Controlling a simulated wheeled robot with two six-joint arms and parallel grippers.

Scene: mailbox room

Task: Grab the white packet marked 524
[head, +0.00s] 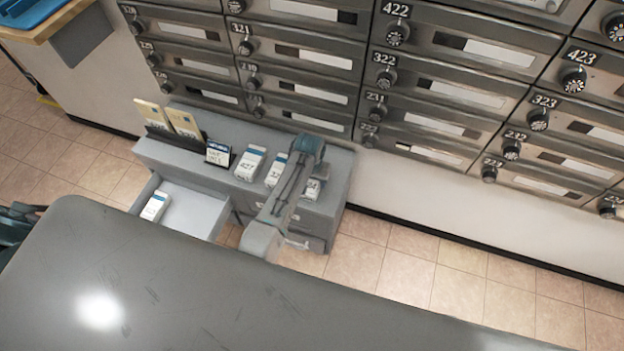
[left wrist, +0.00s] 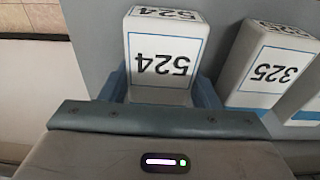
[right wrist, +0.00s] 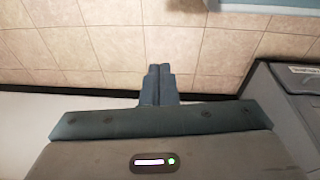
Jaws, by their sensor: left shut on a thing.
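The white packet marked 524 (left wrist: 160,50) has a blue edge line and stands close in front of my left wrist camera, its number upside down there. My left gripper (left wrist: 163,96) has one finger on each side of it and is shut on it. In the head view the packet (head: 313,189) is at the right end of a row on the grey cabinet, partly hidden by my arm. It looks still at the cabinet top. My right gripper (right wrist: 158,84) has its fingers together, empty, over the tiled floor.
The packet marked 325 (left wrist: 268,68) stands close beside 524. A packet marked 427 (head: 250,163), a small dark sign (head: 218,154) and tan envelopes (head: 183,121) share the cabinet top (head: 342,165). An open drawer (head: 196,212) holds another white packet (head: 155,206). Metal mailboxes (head: 460,75) line the wall behind.

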